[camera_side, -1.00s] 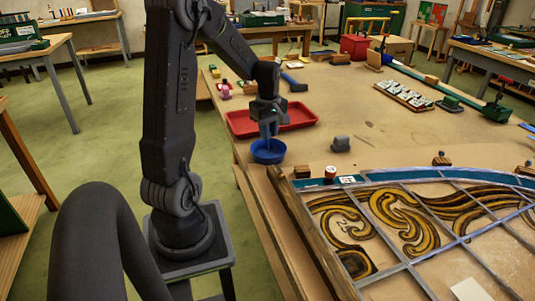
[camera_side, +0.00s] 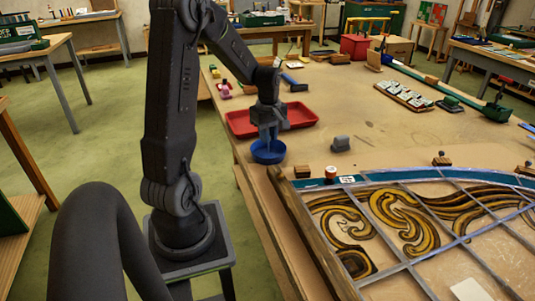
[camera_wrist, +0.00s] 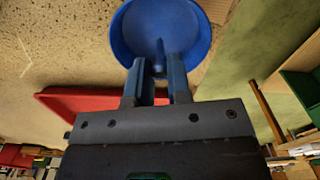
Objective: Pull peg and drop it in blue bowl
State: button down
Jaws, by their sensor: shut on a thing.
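The blue bowl (camera_side: 268,157) stands on the table near its left edge, in front of the red tray. My gripper (camera_side: 268,143) points down right above the bowl, its fingertips at about the rim. In the wrist view the bowl (camera_wrist: 188,22) fills the top middle, beyond my fingers. My gripper (camera_wrist: 159,68) is shut on a thin peg (camera_wrist: 159,55) that shows dark between the fingertips, over the bowl. The peg is too small to make out in the side view.
The red tray (camera_side: 303,115) lies just behind the bowl. The middle of the table is bare.

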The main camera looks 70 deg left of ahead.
jog(key=shift+f, duration=0.55)
dwell(0.4)
jog(key=c, duration=1)
grip_release()
notch_tip(320, 180, up, 14)
jog(key=d+r+m+t+y, duration=0.1)
jog(key=d+r+m+t, duration=0.2)
jog(key=d+m, duration=1.05)
jog(key=s+d+m+t, duration=0.1)
jog(key=s+d+m, duration=0.1)
jog(key=d, duration=0.3)
jog(key=s+d+f+m, duration=0.1)
jog(key=s+d+m, duration=0.2)
jog(key=d, duration=0.1)
jog(key=s+d+f+m+t+h, duration=0.1)
jog(key=s+d+m, duration=0.1)
jog(key=d, duration=0.3)
jog(key=shift+s+d+m+t, duration=0.15)
jog(key=shift+d+m+t, duration=0.1)
jog(key=shift+d+t, duration=0.1)
